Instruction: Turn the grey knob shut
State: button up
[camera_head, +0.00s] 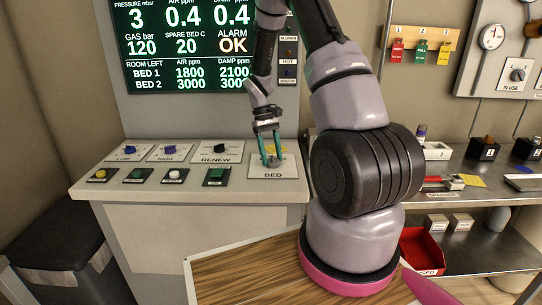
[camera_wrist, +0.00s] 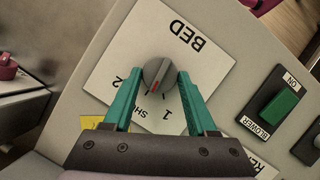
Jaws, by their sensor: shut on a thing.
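The grey knob (camera_wrist: 159,72) is round with a red pointer line and sits on a white plate (camera_wrist: 192,70) marked BED, with 1, 2 and a partly hidden "SH" label. In the wrist view the red line lies on the knob's lower part, towards the SH label; its exact setting is hard to tell. My gripper (camera_wrist: 158,80) has green fingers, one on each side of the knob, shut on it.
Left of the BED plate are the RENEW knob (camera_head: 220,148), two blue knobs and several push buttons. A green BLOWER switch (camera_wrist: 279,108) is near in the wrist view. A display (camera_head: 185,45) stands behind the sloped panel. A yellow note (camera_head: 277,149) lies behind the gripper.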

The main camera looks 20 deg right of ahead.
jog(key=shift+m+y, duration=0.3)
jog(key=shift+m, duration=0.3)
jog(key=o, duration=1.4)
jog(key=shift+c, duration=0.2)
jog(key=shift+w, duration=0.1)
jog(key=v, duration=1)
jog(key=shift+r, duration=0.35)
jog(key=shift+r, duration=0.1)
